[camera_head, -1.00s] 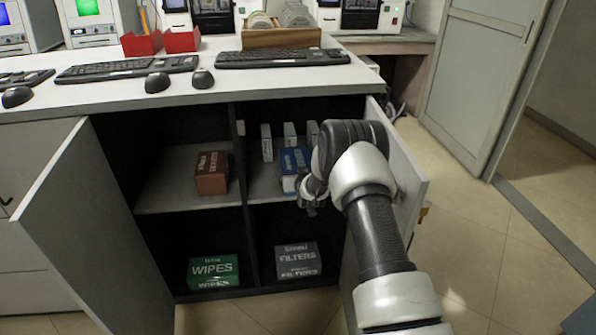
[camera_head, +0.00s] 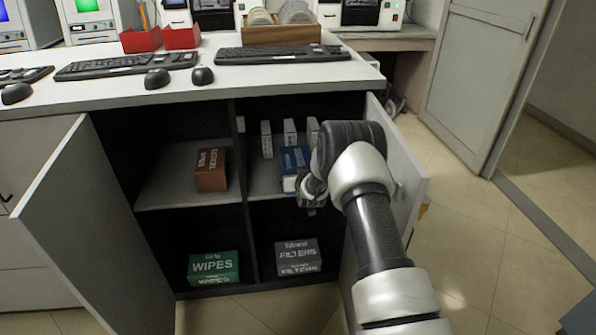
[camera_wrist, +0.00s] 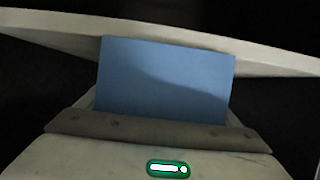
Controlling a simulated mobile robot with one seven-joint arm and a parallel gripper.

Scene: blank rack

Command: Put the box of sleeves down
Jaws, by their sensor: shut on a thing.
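The box of sleeves, taken to be the blue box (camera_head: 291,161), is in the upper right compartment of the open cabinet, at the shelf's front. Its lettering is too small to read, and my arm hides part of its right side. My gripper (camera_head: 312,190) is at the box's near end and is shut on it. In the wrist view the plain blue face of the box (camera_wrist: 165,80) stands out from the gripper, with the pale shelf edge (camera_wrist: 270,60) crossing behind it. The frames do not clearly show whether the box's underside touches the shelf (camera_head: 262,180).
Several slim white boxes (camera_head: 290,133) stand behind the blue box. A brown-red box (camera_head: 211,170) is in the upper left compartment. A green wipes box (camera_head: 213,267) and a grey filters box (camera_head: 298,257) stand below. Open doors (camera_head: 95,225) flank the cabinet, the right one close to my arm.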

